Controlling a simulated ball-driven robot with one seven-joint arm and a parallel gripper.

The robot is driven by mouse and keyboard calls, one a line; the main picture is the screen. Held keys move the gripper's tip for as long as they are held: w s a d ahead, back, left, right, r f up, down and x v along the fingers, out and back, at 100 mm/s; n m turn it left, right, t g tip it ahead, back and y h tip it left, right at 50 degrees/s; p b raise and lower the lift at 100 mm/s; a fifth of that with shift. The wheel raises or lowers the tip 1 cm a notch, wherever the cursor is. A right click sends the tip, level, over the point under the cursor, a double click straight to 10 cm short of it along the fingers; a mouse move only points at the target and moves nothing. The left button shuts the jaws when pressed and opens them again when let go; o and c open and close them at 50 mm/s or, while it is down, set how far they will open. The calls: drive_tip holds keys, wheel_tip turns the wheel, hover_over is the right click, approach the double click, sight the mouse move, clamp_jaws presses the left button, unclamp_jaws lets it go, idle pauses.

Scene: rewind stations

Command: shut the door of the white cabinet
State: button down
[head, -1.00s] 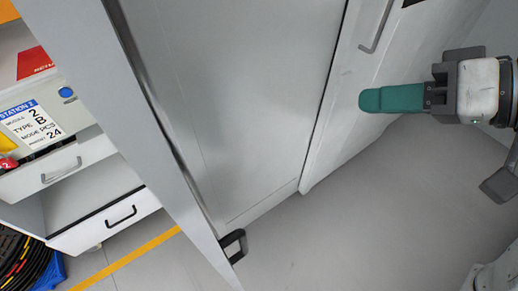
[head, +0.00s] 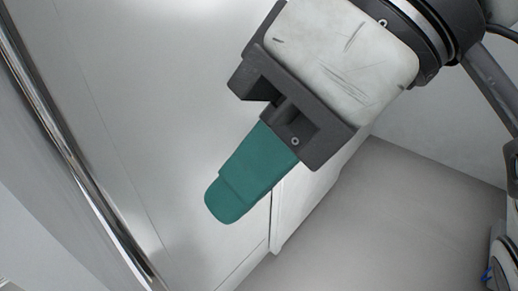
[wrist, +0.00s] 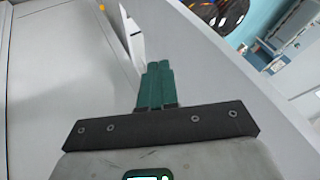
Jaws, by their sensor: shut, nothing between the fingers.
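The white cabinet (head: 150,90) fills the left and middle of the head view as a pale grey-white panel. Its door (head: 45,235) appears to stand open as the slanted panel at the lower left, beyond a shiny metal edge. My gripper (head: 225,203) is shut and empty, with its green fingers pointing down-left in front of the cabinet. In the wrist view the shut fingers (wrist: 156,72) point away between a pale panel on the left and a slanted white panel (wrist: 225,75) on the right. I cannot tell whether they touch either.
Bare grey floor (head: 370,225) lies at the lower right of the head view. In the wrist view, a dark coil (wrist: 222,12) and a grey-blue unit (wrist: 290,55) stand beyond the slanted panel.

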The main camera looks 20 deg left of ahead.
drive_tip(key=s+a+f, duration=0.4)
drive_tip(key=s, duration=0.1)
drive_tip(key=shift+s+a, duration=0.15)
drive_tip(key=shift+a, duration=0.1)
idle(0.3)
